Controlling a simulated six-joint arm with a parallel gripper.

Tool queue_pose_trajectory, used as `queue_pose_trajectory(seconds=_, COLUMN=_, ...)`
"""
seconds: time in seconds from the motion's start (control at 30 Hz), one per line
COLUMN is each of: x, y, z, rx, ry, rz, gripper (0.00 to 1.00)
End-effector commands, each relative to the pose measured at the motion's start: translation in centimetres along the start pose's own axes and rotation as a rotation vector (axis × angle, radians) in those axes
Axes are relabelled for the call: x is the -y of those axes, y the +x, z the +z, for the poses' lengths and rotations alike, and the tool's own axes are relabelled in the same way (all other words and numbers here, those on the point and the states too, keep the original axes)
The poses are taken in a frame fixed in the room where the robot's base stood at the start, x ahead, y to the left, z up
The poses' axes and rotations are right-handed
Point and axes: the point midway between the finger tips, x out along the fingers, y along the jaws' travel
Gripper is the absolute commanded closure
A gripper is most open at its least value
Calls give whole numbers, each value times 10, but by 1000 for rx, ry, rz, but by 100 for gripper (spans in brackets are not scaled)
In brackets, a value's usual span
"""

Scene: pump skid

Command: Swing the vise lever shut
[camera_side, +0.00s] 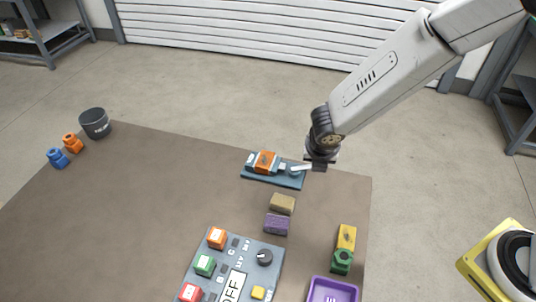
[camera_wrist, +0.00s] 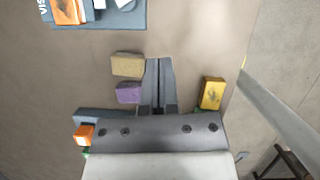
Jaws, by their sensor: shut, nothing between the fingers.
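The vise is a blue-grey base (camera_side: 259,178) with an orange block (camera_side: 265,160) between its jaws, near the far right edge of the table. Its pale lever (camera_side: 299,168) is at the right end of the vise, close to my gripper. My gripper (camera_side: 318,167) is shut and empty, just right of the lever; I cannot tell whether they touch. In the wrist view the shut fingers (camera_wrist: 158,62) point up the picture, below and right of the vise base (camera_wrist: 128,20), which is cut off by the top edge, along with the orange block (camera_wrist: 66,10).
A tan block (camera_side: 282,203) and a purple block (camera_side: 277,224) lie in front of the vise. A control panel (camera_side: 240,262), a yellow-and-green part (camera_side: 345,240) and a purple tray (camera_side: 334,287) are nearer. A dark bucket (camera_side: 95,122) stands far left. The table's left-middle is clear.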

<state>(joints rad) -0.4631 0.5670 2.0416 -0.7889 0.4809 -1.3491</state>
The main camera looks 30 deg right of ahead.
Motion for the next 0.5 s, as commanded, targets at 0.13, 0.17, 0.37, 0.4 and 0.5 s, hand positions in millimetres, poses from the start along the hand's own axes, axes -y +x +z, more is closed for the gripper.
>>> queue_pose_trajectory(seconds=0.13, x=-1, y=-11, z=0, rx=0, ry=0, rz=1, gripper=100)
queue_pose_trajectory(seconds=0.17, x=0, y=-12, z=0, rx=0, ry=-1, rz=1, gripper=100)
queue_pose_trajectory(seconds=0.37, x=0, y=-15, z=0, rx=-1, ry=-1, rz=0, gripper=100)
queue_pose_trajectory(seconds=0.4, x=0, y=-15, z=0, rx=-1, ry=-1, rz=0, gripper=100)
queue_pose_trajectory(seconds=0.5, x=0, y=-15, z=0, rx=-1, ry=-1, rz=0, gripper=100)
